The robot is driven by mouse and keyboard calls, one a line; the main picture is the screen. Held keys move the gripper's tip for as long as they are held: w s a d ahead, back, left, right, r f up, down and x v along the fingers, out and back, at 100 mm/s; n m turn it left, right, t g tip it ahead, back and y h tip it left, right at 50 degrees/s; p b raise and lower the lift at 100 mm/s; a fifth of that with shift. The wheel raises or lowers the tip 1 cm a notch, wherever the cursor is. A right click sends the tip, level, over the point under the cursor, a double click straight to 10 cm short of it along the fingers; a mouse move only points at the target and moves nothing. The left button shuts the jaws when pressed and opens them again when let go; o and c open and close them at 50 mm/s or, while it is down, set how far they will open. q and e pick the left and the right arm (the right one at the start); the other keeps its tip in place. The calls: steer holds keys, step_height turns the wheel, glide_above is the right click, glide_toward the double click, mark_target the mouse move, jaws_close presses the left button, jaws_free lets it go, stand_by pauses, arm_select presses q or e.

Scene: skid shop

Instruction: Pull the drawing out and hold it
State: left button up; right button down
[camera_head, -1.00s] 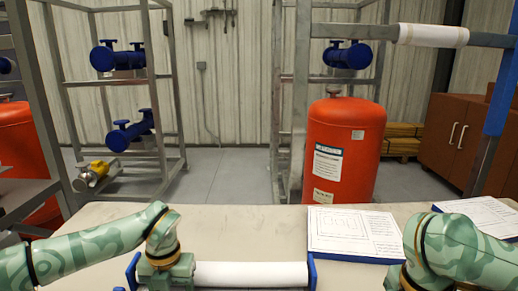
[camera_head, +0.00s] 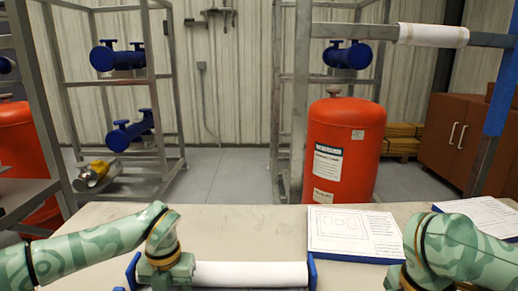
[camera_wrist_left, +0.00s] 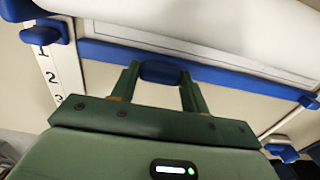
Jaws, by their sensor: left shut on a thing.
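A white roll (camera_head: 250,274) lies across the near edge of the table between blue end brackets; it also shows in the left wrist view (camera_wrist_left: 235,22). A short strip of white sheet, the drawing (camera_wrist_left: 115,34), shows between the roll and a blue edge bar (camera_wrist_left: 225,74). My left gripper (camera_wrist_left: 159,70) is shut on the blue tab (camera_wrist_left: 160,73) at the middle of that bar. In the head view my left arm hides part of the roll's left end. My right wrist is at the bottom right; its fingers are out of the picture.
A numbered white scale (camera_wrist_left: 44,55) runs beside the sheet. A printed drawing board (camera_head: 353,233) lies on the table (camera_head: 240,228), with another sheet (camera_head: 480,214) to its right. A red tank (camera_head: 342,150) stands behind. The table's middle is clear.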

arm_select(q)
steer(key=shift+s, duration=1.75)
steer(key=shift+s, duration=1.8)
steer(key=shift+s, duration=1.75)
steer(key=shift+s, duration=1.75)
